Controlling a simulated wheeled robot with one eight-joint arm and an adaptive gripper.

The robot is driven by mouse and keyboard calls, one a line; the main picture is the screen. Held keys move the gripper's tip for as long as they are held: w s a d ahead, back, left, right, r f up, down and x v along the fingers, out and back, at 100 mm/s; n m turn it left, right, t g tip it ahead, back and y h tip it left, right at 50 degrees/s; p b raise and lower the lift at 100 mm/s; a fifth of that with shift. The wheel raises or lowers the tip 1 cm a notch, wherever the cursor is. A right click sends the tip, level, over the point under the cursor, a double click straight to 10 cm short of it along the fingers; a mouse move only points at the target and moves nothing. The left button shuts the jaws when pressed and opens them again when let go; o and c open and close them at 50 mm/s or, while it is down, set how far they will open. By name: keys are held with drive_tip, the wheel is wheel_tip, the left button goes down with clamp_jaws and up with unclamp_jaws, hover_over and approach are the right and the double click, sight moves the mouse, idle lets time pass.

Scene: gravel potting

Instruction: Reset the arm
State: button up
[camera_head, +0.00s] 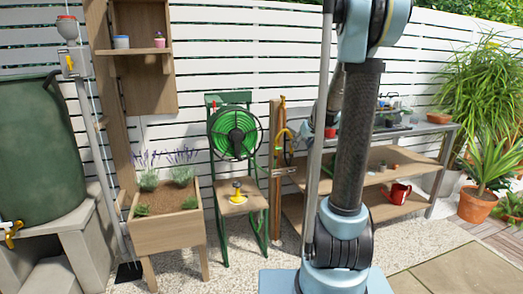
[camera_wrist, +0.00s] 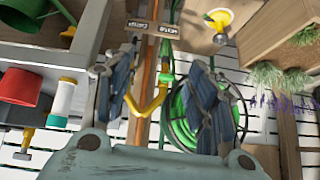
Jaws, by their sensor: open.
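My arm (camera_head: 346,140) stands upright in the head view, right of the middle, and hides part of the bench behind it. My gripper (camera_wrist: 163,75) shows in the wrist view with its two dark fingers spread apart. Nothing is held between the fingers. Beyond the gap are a yellow hooked handle (camera_wrist: 148,100), a wooden post and a green hose reel (camera_wrist: 185,115). The wrist picture looks upside down. In the head view the gripper is mostly hidden behind my arm.
A wooden planter (camera_head: 167,231), hose reel stand (camera_head: 238,185) and green barrel (camera_head: 38,150) stand left. Potted plants (camera_head: 478,206) stand right. Gravel (camera_head: 425,240) and paving at front right are clear.

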drive_tip(key=s+a+f+m+g+h, duration=0.1)
drive_tip(key=s+a+g, duration=0.1)
drive_tip(key=s, duration=2)
drive_tip(key=s+d+f+m+g, duration=0.1)
drive_tip(key=s+f, duration=0.3)
drive_tip(key=s, duration=0.5)
drive_tip(key=s+d+f+g+h, duration=0.1)
drive_tip(key=s+f, duration=0.3)
drive_tip(key=s, duration=0.6)
drive_tip(key=shift+s+d+m+g+h, duration=0.2)
drive_tip(key=shift+m+g+h, duration=0.1)
drive_tip(key=shift+m+g, duration=0.15)
drive_tip(key=shift+f, duration=0.1)
drive_tip(key=shift+w+f, duration=0.2)
drive_tip(key=shift+w, duration=0.25)
